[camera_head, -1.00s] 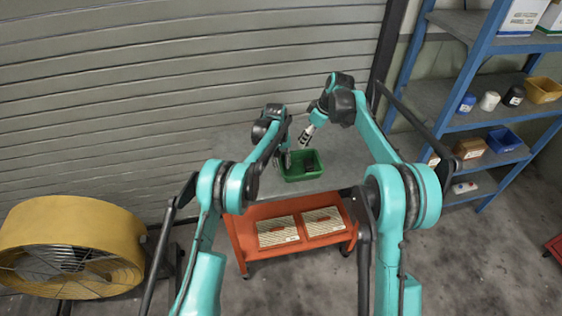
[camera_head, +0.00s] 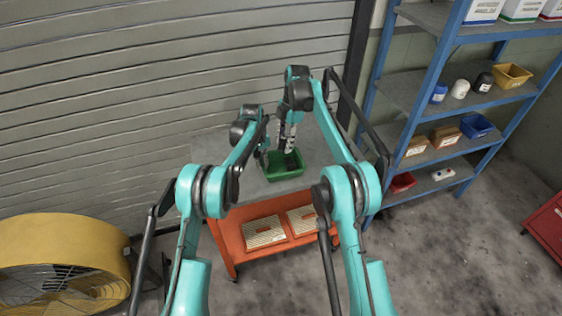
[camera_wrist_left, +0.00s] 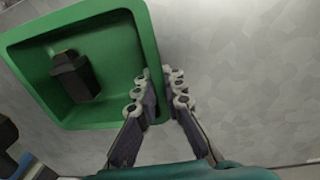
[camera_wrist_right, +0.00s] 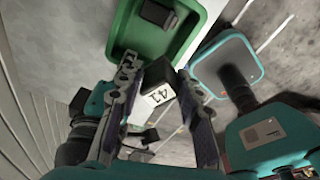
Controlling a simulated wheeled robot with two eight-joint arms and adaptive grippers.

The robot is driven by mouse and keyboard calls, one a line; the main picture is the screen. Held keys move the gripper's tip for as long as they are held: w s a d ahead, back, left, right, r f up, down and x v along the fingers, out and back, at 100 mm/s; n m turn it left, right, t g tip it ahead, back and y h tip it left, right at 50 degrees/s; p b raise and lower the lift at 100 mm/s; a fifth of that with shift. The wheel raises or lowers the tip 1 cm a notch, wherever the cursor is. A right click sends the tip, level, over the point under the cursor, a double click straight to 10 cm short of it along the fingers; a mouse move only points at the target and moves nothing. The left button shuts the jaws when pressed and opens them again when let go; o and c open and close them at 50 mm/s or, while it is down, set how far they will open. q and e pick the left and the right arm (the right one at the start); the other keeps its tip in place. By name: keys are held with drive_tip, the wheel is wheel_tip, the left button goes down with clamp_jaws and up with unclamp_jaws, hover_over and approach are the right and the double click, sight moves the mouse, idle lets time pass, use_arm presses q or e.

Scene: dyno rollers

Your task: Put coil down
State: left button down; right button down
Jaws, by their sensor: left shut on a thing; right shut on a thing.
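The green bin (camera_head: 272,174) stands on the grey tabletop, with a dark block (camera_head: 293,164) inside. The block shows as a black piece (camera_wrist_left: 74,76) in the left wrist view. My left gripper (camera_head: 262,160) is shut on the bin's right rim (camera_wrist_left: 152,60), as its wrist view shows. My right gripper (camera_head: 288,145) points down just above the bin. In its wrist view, its fingers are shut on a dark block with a white face marked 41 (camera_wrist_right: 158,92), which I take as the coil. Its lower end is hidden in the head view.
The grey table (camera_head: 215,147) has bare room left of the bin. A yellow fan (camera_head: 60,228) is at left; a blue shelf (camera_head: 420,90) with several containers is at right.

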drive_tip(key=n, duration=0.3)
drive_tip(key=n+h, duration=0.1)
drive_tip(key=n, duration=0.1)
drive_tip(key=shift+s+f, duration=0.25)
drive_tip(key=shift+f, duration=0.15)
drive_tip(key=n, duration=0.3)
drive_tip(key=n+t, duration=0.1)
drive_tip(key=n, duration=0.1)
drive_tip(key=shift+s+f+h, duration=0.15)
drive_tip(key=shift+f+h, duration=0.15)
drive_tip(key=shift+f, duration=0.1)
approach(282, 165)
drive_tip(key=shift+n, duration=0.3)
drive_tip(key=s+f, duration=0.2)
drive_tip(key=s+d+f, duration=0.1)
drive_tip(key=s+f, duration=0.1)
drive_tip(key=shift+s+f, duration=0.3)
drive_tip(key=shift+f, duration=0.15)
drive_tip(key=c, duration=1.3)
unclamp_jaws()
